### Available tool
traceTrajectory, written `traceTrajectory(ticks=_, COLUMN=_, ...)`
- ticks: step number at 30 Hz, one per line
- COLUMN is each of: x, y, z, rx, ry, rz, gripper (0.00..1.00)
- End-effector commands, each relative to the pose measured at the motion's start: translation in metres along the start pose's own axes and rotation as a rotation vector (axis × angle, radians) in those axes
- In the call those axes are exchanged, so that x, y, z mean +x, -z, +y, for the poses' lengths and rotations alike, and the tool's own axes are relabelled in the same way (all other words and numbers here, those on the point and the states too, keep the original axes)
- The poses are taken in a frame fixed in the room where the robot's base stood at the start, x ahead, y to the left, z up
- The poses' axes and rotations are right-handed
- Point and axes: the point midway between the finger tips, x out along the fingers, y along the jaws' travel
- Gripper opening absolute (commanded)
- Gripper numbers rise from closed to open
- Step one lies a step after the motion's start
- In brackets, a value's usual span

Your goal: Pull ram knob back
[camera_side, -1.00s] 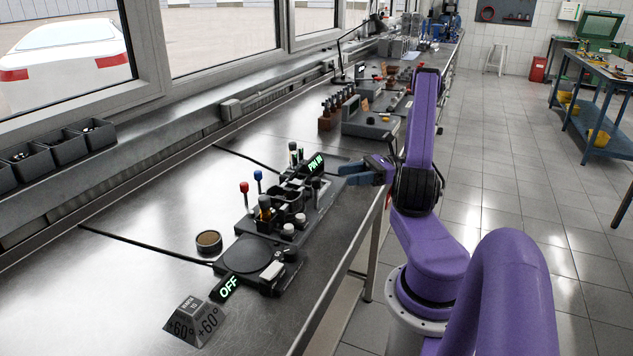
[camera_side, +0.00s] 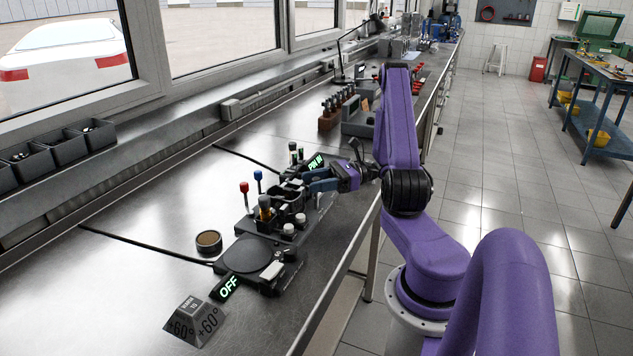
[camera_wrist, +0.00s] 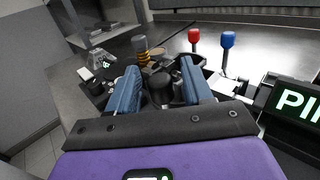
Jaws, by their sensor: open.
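The dark press fixture (camera_side: 255,230) stands on the steel bench with a red-topped lever (camera_side: 244,187) and a blue-topped lever (camera_side: 258,176). My gripper (camera_side: 310,181) is open at the fixture's right side, near the green-lit "PIN IN" display. In the wrist view my blue fingers (camera_wrist: 160,72) are spread apart. A dark round knob (camera_wrist: 160,88) shows between them; it may be the ram knob, but I cannot tell for sure. I cannot tell whether either finger touches it. In the side view my gripper hides this part of the fixture.
The "PIN IN" display (camera_wrist: 298,103) is close on the right in the wrist view. A round plate with an "OFF" display (camera_side: 229,287) and a "+60°" block (camera_side: 193,322) stand at the front. A small round tin (camera_side: 209,242) is at left. The bench's left side is mostly clear.

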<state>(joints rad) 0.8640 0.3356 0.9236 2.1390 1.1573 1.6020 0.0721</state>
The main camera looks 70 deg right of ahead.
Motion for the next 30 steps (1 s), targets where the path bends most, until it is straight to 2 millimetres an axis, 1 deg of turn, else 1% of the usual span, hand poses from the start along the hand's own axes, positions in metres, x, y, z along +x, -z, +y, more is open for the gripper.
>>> traceTrajectory(ticks=1, x=0.000, y=0.000, z=0.000, rx=0.000, ry=0.000, rz=0.000, gripper=0.44)
traceTrajectory(ticks=2, x=0.000, y=0.000, z=0.000, rx=0.000, ry=0.000, rz=0.000, gripper=0.34)
traceTrajectory(ticks=3, x=0.000, y=0.000, z=0.000, rx=0.000, ry=0.000, rz=0.000, gripper=0.21)
traceTrajectory(ticks=5, x=0.000, y=0.000, z=0.000, rx=0.000, ry=0.000, rz=0.000, gripper=0.01)
traceTrajectory(ticks=6, x=0.000, y=0.000, z=0.000, rx=0.000, ry=0.000, rz=-0.001, gripper=0.00)
traceTrajectory(ticks=10, x=-0.001, y=0.000, z=-0.001, rx=0.000, ry=0.001, rz=-0.001, gripper=0.00)
traceTrajectory(ticks=13, x=-0.007, y=0.000, z=-0.007, rx=-0.003, ry=0.003, rz=-0.002, gripper=0.00)
traceTrajectory(ticks=24, x=-0.049, y=0.001, z=-0.049, rx=-0.003, ry=0.004, rz=0.000, gripper=0.00)
traceTrajectory(ticks=30, x=-0.062, y=0.001, z=-0.061, rx=-0.001, ry=0.003, rz=0.001, gripper=0.00)
